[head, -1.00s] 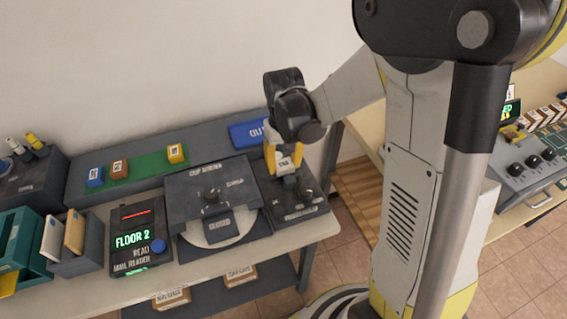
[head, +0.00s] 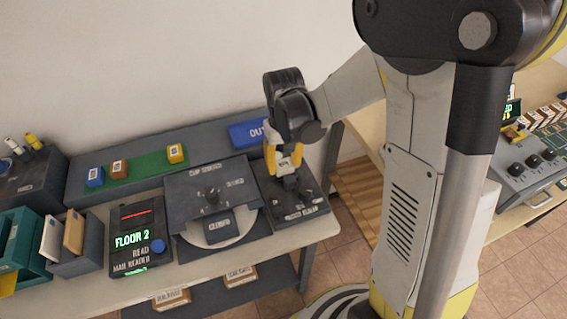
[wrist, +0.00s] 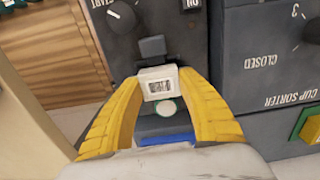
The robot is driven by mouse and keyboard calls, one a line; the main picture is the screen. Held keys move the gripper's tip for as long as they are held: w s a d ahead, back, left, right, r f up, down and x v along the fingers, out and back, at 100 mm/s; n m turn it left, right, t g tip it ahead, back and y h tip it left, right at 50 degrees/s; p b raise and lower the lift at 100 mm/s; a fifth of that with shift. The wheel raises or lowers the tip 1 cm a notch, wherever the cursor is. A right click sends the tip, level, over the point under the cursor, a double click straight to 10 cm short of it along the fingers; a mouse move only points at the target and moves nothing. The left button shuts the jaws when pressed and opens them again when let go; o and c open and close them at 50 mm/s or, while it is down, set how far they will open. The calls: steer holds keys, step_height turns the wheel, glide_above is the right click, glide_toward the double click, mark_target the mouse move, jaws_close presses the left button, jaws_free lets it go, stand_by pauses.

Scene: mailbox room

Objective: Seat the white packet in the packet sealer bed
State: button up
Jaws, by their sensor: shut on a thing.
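The white packet (wrist: 158,84), marked with a dark printed code, is between my yellow fingertips in the wrist view. My gripper (head: 284,165) is shut on it and points down over the packet sealer (head: 309,208), the dark box at the right end of the bench. In the wrist view, my gripper (wrist: 158,92) has a dark block just beyond the packet and a pale round spot just nearer. The sealer (wrist: 195,62) has a dark knob and an ON label. The packet hides the surface below it, so I cannot tell whether it touches the bed.
The cup sorter (head: 183,208) stands directly left of the sealer. The mail reader (head: 121,265), reading FLOOR 2, is farther left. A blue OUT tray (head: 241,136) lies behind. Several small packets stand on a green mat (head: 140,167). A wooden slatted surface (head: 357,193) is at right.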

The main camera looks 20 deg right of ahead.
steer(key=shift+f, duration=0.15)
steer(key=shift+f+b, duration=0.8)
steer(key=shift+f, duration=0.05)
steer(key=o, duration=1.6)
steer(key=shift+r, duration=0.2)
steer(key=shift+r+p, duration=2.35)
steer(key=shift+r, duration=0.55)
